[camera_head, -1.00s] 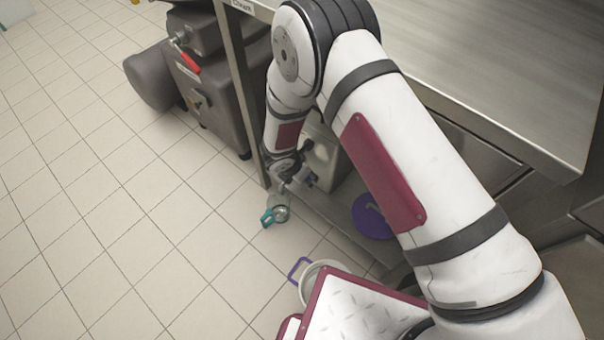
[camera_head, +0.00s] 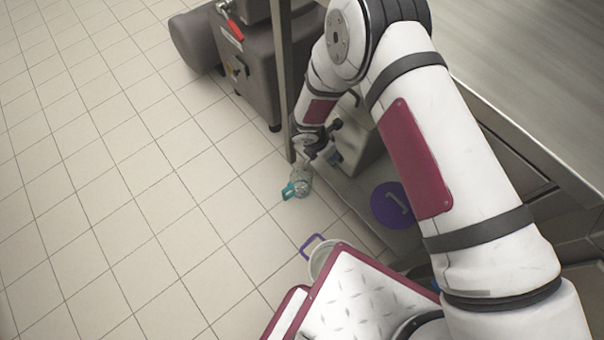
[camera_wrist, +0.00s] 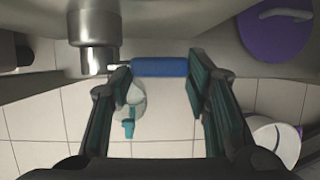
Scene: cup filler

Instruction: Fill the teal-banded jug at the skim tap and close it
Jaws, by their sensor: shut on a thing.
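The jug (camera_head: 301,184), clear with a teal handle, stands near the tiled floor below my gripper in the head view. In the wrist view the jug (camera_wrist: 131,101) is partly hidden by my left finger; its level and any lid cannot be made out. A metal tap spout (camera_wrist: 94,62) hangs at the upper left, close to the jug's mouth. A blue tap handle (camera_wrist: 160,67) lies between the fingers of my gripper (camera_wrist: 160,68), which is shut on it. In the head view my gripper (camera_head: 322,150) is small and partly hidden.
A white bucket with a purple handle (camera_head: 322,262) stands to the jug's lower right. A purple disc (camera_head: 392,206) lies near the metal counter (camera_head: 530,60). A grey machine with a red lever (camera_head: 250,75) stands behind. Tiled floor at the left is clear.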

